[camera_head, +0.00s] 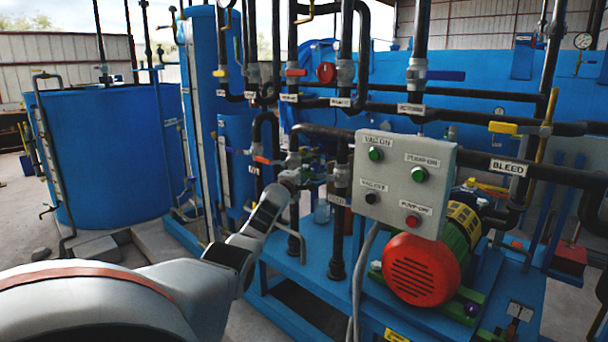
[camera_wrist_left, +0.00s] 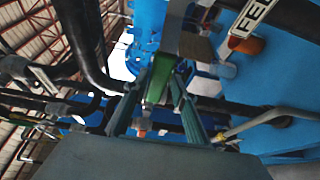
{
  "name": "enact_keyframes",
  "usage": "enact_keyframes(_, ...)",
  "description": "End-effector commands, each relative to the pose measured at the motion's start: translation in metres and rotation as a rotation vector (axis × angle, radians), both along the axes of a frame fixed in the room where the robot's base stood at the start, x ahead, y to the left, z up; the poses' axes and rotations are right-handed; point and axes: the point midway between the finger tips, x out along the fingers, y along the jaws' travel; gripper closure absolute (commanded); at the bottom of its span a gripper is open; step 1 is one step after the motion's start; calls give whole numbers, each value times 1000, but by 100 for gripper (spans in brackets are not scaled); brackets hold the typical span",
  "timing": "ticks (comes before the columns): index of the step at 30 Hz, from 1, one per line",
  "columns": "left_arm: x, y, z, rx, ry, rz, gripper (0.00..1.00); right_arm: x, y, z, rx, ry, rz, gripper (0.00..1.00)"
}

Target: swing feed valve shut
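My left gripper (camera_head: 290,178) is at the pipework left of the grey control box. Its fingers are small and mostly lost against the pipes there. In the left wrist view its two fingers (camera_wrist_left: 164,82) reach forward, and a green bar-like piece (camera_wrist_left: 157,82), perhaps a valve handle, shows between their tips. I cannot tell whether the fingers touch it. A label (camera_wrist_left: 250,18) whose visible letters read "FEE" is at the upper right, on a dark pipe. The feed valve's body cannot be made out clearly. My right gripper is not in view.
The grey control box (camera_head: 405,180) stands right of my gripper, above a red and green pump motor (camera_head: 421,268). A blue tank (camera_head: 100,150) is at left. Several dark pipes and a tall blue column (camera_head: 207,100) surround the gripper closely. An orange knob (camera_wrist_left: 247,45) is below the label.

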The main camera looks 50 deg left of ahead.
Motion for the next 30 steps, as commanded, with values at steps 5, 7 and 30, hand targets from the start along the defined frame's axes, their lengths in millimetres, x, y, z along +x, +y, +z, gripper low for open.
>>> enact_keyframes(5, 0, 0, 1, 3, -1, 0, 67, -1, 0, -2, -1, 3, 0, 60)
enact_keyframes(7, 0, 0, 2, 3, -2, 1, 67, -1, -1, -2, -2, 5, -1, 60)
enact_keyframes(30, 0, 0, 79, 4, -12, 1, 67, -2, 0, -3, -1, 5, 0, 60)
